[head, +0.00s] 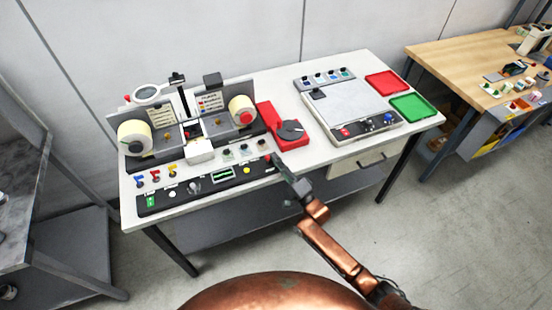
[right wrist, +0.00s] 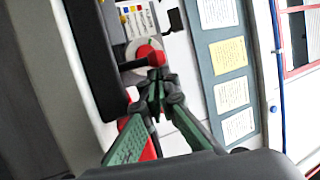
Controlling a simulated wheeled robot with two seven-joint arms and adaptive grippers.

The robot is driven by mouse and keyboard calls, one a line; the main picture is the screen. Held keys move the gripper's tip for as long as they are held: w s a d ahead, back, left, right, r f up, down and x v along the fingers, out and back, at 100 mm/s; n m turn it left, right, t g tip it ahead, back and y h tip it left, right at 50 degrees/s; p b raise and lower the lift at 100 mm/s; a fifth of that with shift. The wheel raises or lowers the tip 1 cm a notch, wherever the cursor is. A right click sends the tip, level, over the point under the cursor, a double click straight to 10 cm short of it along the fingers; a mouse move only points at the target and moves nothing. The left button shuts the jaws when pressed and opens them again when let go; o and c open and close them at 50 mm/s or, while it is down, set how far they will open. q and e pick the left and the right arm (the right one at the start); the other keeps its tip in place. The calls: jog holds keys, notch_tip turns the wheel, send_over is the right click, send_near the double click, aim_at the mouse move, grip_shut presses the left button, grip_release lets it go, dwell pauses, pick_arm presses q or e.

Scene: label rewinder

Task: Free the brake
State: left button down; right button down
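The label rewinder on the white table carries a left roll (head: 134,137) and a right roll (head: 239,108) with a red hub knob (head: 246,117). No part is readably marked as the brake. My right gripper (head: 276,160) is by the right end of the black control panel (head: 200,190), in front of the red block with a dark dial (head: 291,130). In the right wrist view, its green fingers meet at the tips (right wrist: 156,94), with nothing visible between them. A red knob (right wrist: 148,55) shows just beyond the tips; contact is unclear. My left gripper is out of view.
A scale-like box (head: 346,108) stands on the right half of the table, beside a red tray (head: 387,82) and a green tray (head: 414,106). Coloured switches (head: 155,176) line the panel's left side. A wooden bench (head: 470,60) stands at the right.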

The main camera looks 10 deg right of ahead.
aim_at(295, 172)
dwell(0.3)
jog(key=shift+w+d+r, duration=0.15)
jog(key=shift+w+d, duration=0.05)
jog(key=shift+d, duration=0.05)
jog(key=shift+w+d+r, duration=0.25)
jog(key=shift+w+d, duration=0.25)
jog(key=shift+d, duration=0.05)
jog(key=shift+w+d+r, duration=0.25)
jog(key=shift+w+d, duration=0.2)
jog(key=shift+d, duration=0.05)
jog(key=s+d+f, duration=0.1)
jog(key=s+f, duration=0.1)
jog(key=s+d+f+b, duration=0.1)
jog(key=d, duration=0.1)
jog(key=s+d+f, duration=0.1)
jog(key=s+f, duration=0.1)
jog(key=shift+s+d+f, duration=0.15)
jog(key=shift+s+f, duration=0.15)
jog(key=shift+f, duration=0.05)
jog(key=shift+s+d+f+b, duration=0.1)
jog(key=shift+s+d+b, duration=0.05)
jog(key=shift+s+b, duration=0.2)
jog(key=shift+f, duration=0.1)
